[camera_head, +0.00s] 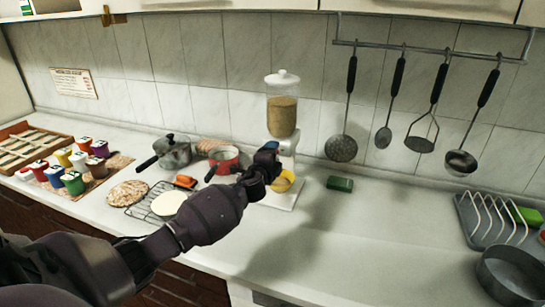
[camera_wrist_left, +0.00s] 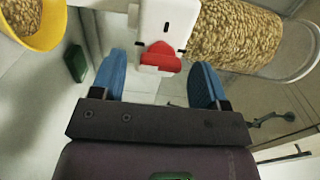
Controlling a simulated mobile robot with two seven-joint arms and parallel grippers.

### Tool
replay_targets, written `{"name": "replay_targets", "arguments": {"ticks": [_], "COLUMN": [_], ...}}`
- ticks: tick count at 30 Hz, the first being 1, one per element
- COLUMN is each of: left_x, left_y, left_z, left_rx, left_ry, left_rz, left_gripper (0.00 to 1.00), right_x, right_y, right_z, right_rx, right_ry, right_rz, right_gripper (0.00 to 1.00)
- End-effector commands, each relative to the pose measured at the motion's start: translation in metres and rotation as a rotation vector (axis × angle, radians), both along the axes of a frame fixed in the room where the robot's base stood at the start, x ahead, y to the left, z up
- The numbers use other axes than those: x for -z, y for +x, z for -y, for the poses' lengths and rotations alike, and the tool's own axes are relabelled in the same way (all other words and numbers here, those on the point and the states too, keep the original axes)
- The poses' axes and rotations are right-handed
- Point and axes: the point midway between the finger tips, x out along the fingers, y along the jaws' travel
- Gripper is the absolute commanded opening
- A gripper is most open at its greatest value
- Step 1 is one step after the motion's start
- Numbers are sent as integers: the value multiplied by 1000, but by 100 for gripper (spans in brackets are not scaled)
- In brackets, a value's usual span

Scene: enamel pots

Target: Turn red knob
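The red knob (camera_wrist_left: 160,57) sits on the white body of the dispenser (camera_wrist_left: 168,20) in the left wrist view. My left gripper (camera_wrist_left: 160,66) is open, with one blue finger on each side of the knob and visible gaps between. In the head view the dispenser (camera_head: 283,118) stands against the wall with grain in its clear container. My left gripper (camera_head: 267,164) is in front of its white stand, and the knob is hidden there. A yellow bowl (camera_head: 284,180) is under the dispenser; it shows grain in the wrist view (camera_wrist_left: 45,38). My right gripper is not in view.
A red pot (camera_head: 224,162) and a grey pot (camera_head: 173,153) stand left of the dispenser. A wire rack (camera_head: 150,207) lies in front. A green block (camera_head: 340,184) lies to the right. Utensils hang on the wall. A dish rack (camera_head: 485,220) stands at far right.

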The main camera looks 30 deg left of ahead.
Motion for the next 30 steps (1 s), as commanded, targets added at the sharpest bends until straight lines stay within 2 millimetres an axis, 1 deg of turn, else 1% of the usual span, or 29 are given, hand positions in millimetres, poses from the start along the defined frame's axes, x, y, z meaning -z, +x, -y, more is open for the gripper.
{"name": "replay_targets", "arguments": {"ticks": [7, 11, 14, 24, 30], "left_x": [0, 0, 0, 1, 0], "left_y": [-2, -11, -24, -77, -98], "left_z": [0, 3, 6, 18, 23], "left_rx": [0, 1, 1, 1, 0], "left_ry": [0, -1, -2, -1, 0], "left_rz": [0, 0, 0, -1, 0], "left_gripper": [68, 68, 68, 68, 68], "right_x": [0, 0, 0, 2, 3], "right_y": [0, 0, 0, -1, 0], "right_z": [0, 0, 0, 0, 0], "right_rx": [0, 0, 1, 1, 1], "right_ry": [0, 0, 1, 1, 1], "right_rz": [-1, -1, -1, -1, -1], "right_gripper": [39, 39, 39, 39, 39]}}
